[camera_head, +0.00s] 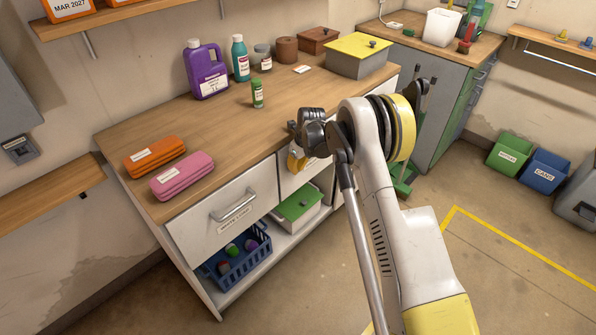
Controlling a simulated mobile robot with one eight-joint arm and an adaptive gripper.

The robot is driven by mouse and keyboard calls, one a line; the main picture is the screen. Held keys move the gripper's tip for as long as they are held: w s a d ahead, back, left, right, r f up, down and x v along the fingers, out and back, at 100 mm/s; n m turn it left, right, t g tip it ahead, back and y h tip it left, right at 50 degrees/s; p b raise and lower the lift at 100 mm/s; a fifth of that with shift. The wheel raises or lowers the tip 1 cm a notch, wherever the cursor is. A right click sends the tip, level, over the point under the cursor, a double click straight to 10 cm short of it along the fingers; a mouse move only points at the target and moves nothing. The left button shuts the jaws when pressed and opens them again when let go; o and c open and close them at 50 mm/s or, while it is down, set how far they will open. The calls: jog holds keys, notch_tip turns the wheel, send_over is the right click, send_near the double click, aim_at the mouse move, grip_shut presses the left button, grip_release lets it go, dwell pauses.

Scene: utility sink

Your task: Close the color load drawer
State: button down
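A wooden-topped bench (228,136) stands in the middle of the camera_head view. Its left white drawer (215,214) has a metal bar handle and a small label I cannot read surely; its front looks flush with the bench. A second white drawer front (290,184) is to its right, mostly hidden behind my arm. Its handle and label do not show, and I cannot tell how far it is open. I cannot tell which drawer is the color load one. My gripper (308,128) is at the bench's front edge above the second drawer; its fingers are largely hidden.
Orange (154,156) and pink (181,176) folded bundles, a purple jug (207,75), a teal bottle (240,60), a green bottle (257,94) and a yellow-lidded box (357,60) stand on the bench. A blue basket (236,268) and green-lidded box (297,203) are below. Floor is clear at lower right.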

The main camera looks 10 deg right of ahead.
jog(key=shift+w+a, duration=0.1)
jog(key=shift+w, duration=0.05)
dwell(0.3)
jog(key=s+d+r+n, duration=0.1)
jog(key=s+r+n, duration=0.15)
jog(key=r, duration=0.55)
jog(key=s+d+r+n+t, duration=0.15)
jog(key=s+r, duration=0.25)
jog(key=r, duration=0.4)
jog(key=s+r+n, duration=0.3)
jog(key=s+r, duration=0.1)
jog(key=r, duration=0.4)
jog(key=s+d+r+n+t, duration=0.1)
jog(key=s+r+n, duration=0.6)
jog(key=s, duration=0.3)
jog(key=s+d+f+n+t+h, duration=0.1)
jog(key=s+d+n+t, duration=0.1)
jog(key=s+n, duration=1.2)
jog(key=s, duration=0.7)
jog(key=shift+s+f+n+h, duration=0.15)
jog(key=shift+s+n+h, duration=0.15)
jog(key=shift+s+n, duration=0.1)
